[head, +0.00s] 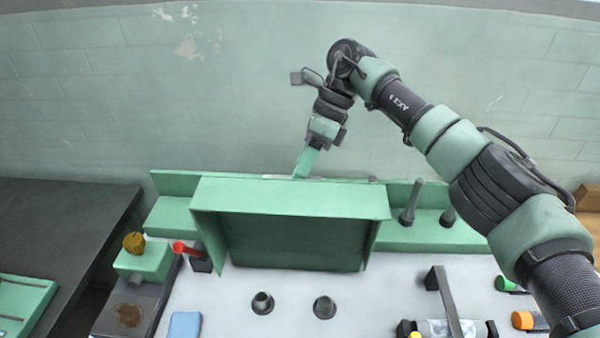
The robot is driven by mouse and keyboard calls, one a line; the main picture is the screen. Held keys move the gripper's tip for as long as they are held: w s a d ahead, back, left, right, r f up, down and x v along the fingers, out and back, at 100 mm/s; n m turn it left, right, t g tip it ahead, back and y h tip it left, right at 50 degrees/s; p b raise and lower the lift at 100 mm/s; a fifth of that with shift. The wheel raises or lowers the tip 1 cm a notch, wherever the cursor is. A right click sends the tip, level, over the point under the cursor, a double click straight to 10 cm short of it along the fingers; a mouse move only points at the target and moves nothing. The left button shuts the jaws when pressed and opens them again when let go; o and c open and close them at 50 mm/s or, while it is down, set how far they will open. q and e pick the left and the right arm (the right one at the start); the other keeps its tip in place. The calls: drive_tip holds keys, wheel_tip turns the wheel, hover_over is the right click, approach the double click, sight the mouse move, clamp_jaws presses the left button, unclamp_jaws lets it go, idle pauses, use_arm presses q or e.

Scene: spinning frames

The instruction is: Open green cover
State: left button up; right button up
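The green cover (290,197) is a box-like lid at the back of the light worktop. It stands tipped up, with its hollow, darker inside facing me and its side walls showing. My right gripper (303,165) reaches down from above, with its green fingers at the cover's back upper edge. I cannot tell whether the fingertips touch the cover or lie just behind it, or whether they are open or shut. My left gripper is not in view.
Two short dark posts (262,303) stand on the worktop in front of the cover. A red-handled lever (186,249) is close on its left, and grey upright rods (411,203) are on its right. A grey bar handle (446,300) rises at front right. A wall is behind.

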drive_tip(key=b+v, duration=0.1)
drive_tip(key=v, duration=0.6)
drive_tip(key=shift+d+r, duration=0.15)
drive_tip(key=shift+w, duration=0.15)
